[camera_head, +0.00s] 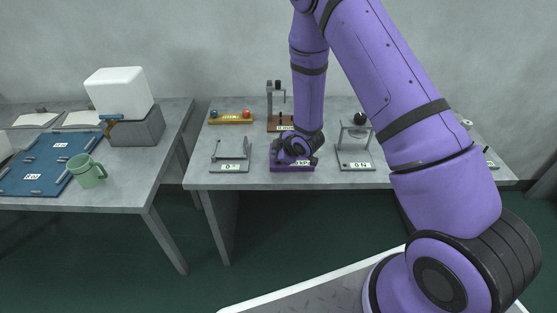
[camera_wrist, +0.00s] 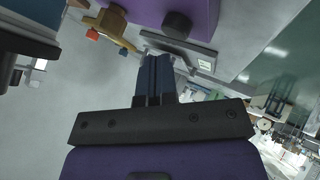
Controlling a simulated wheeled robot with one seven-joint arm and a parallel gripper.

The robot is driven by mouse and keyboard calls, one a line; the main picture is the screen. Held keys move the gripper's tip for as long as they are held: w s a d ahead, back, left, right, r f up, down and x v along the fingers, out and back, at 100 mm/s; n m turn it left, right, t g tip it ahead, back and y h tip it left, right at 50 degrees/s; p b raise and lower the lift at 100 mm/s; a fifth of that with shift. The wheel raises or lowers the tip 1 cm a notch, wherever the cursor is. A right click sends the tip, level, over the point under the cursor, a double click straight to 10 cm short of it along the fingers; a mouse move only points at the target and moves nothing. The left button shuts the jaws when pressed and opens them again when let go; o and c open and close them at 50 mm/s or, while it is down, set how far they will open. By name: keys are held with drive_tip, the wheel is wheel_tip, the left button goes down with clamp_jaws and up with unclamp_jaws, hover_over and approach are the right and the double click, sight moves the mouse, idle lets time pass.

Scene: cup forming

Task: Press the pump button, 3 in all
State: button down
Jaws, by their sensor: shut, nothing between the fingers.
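A purple unit (camera_head: 292,168) with a pale label stands at the front middle of the right table. My gripper (camera_head: 296,150) is right at it from above, and my wrist hides most of its top. In the wrist view my gripper (camera_wrist: 156,62) has its two dark fingers together, with nothing between them. A purple body (camera_wrist: 150,12) with a dark round knob (camera_wrist: 177,25) shows at the top of that view, beyond the fingertips. I cannot tell whether the knob is the pump button, or whether the fingers touch anything.
Grey lever stands flank the purple unit at left (camera_head: 231,160) and right (camera_head: 355,158). The left table holds a green mug (camera_head: 87,172) and blue tray (camera_head: 40,176).

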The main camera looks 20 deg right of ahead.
drive_tip(key=shift+f, duration=0.15)
idle(0.7)
drive_tip(key=shift+f, duration=0.25)
drive_tip(key=shift+f, duration=0.5)
idle(0.8)
idle(0.3)
drive_tip(key=shift+r, duration=0.95)
drive_tip(key=shift+r, duration=2.5)
drive_tip(key=shift+r, duration=0.1)
idle(0.5)
